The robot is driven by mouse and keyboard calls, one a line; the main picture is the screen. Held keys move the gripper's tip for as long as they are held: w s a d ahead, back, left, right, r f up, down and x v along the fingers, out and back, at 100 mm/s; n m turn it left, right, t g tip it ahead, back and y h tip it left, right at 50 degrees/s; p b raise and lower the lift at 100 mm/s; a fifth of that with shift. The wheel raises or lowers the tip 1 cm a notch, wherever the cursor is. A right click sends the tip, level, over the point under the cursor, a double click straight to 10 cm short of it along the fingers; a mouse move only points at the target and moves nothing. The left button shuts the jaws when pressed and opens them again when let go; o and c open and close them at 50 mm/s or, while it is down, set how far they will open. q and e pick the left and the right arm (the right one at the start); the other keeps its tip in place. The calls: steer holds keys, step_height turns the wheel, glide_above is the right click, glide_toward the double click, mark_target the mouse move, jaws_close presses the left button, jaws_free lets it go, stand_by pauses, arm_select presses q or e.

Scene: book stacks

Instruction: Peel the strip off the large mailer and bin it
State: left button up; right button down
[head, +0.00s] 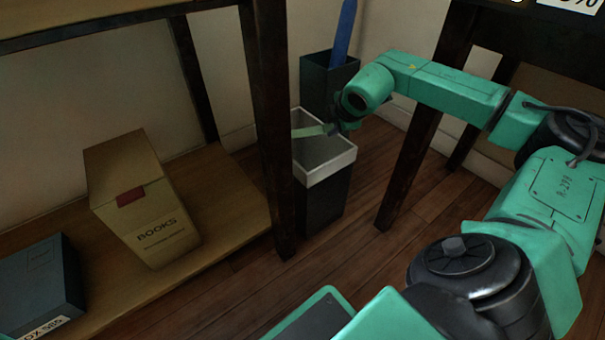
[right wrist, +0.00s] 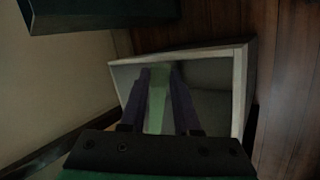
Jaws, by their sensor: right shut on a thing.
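My right gripper (head: 334,128) is above the open top of a dark bin with a pale rim (head: 330,170) on the floor. It is shut on a pale green strip (head: 309,131), which sticks out to the left over the bin opening. In the right wrist view the strip (right wrist: 157,105) lies between the two fingers (right wrist: 162,80), with the bin's rim (right wrist: 240,95) around them. The large mailer cannot be made out in these views. My left gripper is not in view.
A second dark bin (head: 318,90) holding a blue item (head: 344,35) stands behind. A dark table leg (head: 268,120) rises just left of the bin. A BOOKS box (head: 150,215) and a dark blue box (head: 45,285) sit on the low wooden shelf (head: 225,225).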

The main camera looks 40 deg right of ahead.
steer(key=c, duration=0.6)
jaws_free()
steer(key=shift+o, duration=0.2)
steer(key=v, duration=1.4)
steer(key=shift+s+r, duration=0.25)
steer(key=shift+a, duration=0.1)
